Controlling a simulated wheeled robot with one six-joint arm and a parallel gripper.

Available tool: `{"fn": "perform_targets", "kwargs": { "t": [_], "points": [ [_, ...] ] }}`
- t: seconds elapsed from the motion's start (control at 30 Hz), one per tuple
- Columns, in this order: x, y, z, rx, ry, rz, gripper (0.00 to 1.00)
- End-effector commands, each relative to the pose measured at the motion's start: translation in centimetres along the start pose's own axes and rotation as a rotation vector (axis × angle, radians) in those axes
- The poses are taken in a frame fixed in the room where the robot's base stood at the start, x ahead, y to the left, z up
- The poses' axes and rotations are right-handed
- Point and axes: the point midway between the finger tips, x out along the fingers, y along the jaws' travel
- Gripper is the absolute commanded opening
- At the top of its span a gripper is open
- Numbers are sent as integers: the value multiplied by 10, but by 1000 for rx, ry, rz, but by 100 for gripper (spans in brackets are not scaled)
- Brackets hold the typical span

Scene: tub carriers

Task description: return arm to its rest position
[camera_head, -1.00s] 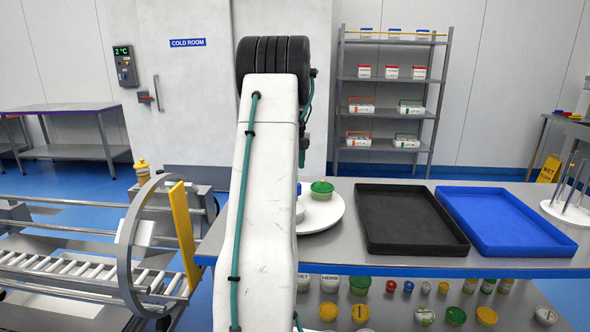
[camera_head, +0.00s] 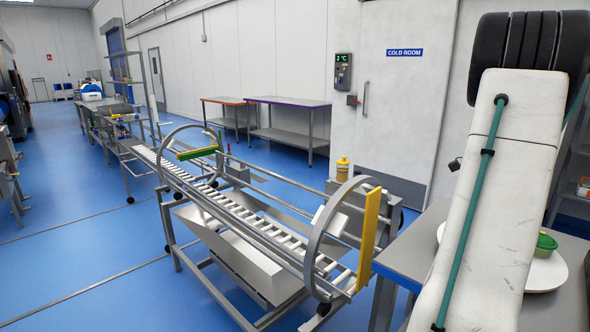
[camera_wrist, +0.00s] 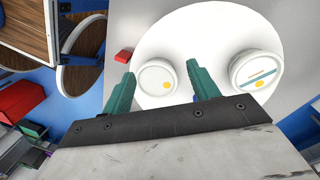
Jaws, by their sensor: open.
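In the wrist view my gripper (camera_wrist: 160,72) is open, with its two teal fingers apart. A white-lidded tub with a yellow dot (camera_wrist: 155,76) shows between the fingers, and I cannot tell the height gap. A second white tub (camera_wrist: 257,70) is right of the fingers. Both stand on a round white turntable-like plate (camera_wrist: 215,25). In the head view my raised arm fills the right side and my gripper is hidden.
A roller conveyor (camera_head: 240,215) with grey hoops and a yellow bar (camera_head: 369,238) stands left of the grey bench (camera_head: 405,250). A yellow-capped bottle (camera_head: 343,168) is behind it. Steel tables (camera_head: 290,101) stand by the cold room door (camera_head: 405,100).

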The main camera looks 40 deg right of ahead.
Motion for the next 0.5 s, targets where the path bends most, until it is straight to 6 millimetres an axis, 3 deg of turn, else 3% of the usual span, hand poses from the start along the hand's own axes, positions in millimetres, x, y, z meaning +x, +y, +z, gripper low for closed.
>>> {"fn": "perform_targets", "kwargs": {
  "t": [0.03,0.17,0.3,0.5],
  "points": [
    [-7,11,38,-155,6,5,60],
    [-18,48,126,-569,19,20,60],
    [-24,106,216,-1017,39,34,60],
    [-17,208,307,-1591,78,42,60]
  ]
}}
